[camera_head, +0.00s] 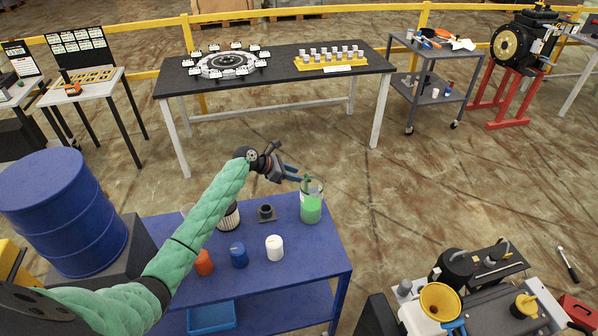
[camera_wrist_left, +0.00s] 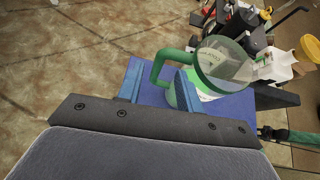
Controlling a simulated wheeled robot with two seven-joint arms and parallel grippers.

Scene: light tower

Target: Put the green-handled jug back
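The green-handled jug (camera_head: 311,207) is clear with green contents. It stands upright at the back right corner of the blue cart top (camera_head: 312,262). My left gripper (camera_head: 293,173) is open just left of the jug, at the height of its handle. In the left wrist view, the green handle (camera_wrist_left: 160,66) shows between the two blue fingers (camera_wrist_left: 160,87), with gaps visible, so it is not clamped. The jug's round rim (camera_wrist_left: 224,63) shows beyond the right finger. A dark gripper on a green arm (camera_wrist_left: 290,136), seemingly my right, is at the right edge; its fingers are unclear.
A filter (camera_head: 229,215), a dark fitting (camera_head: 266,212) and orange, blue and white (camera_head: 274,248) containers stand on the cart left of the jug. A blue drum (camera_head: 64,212) is at left. A bench with a yellow funnel (camera_head: 440,301) is at lower right. Floor behind the cart is clear.

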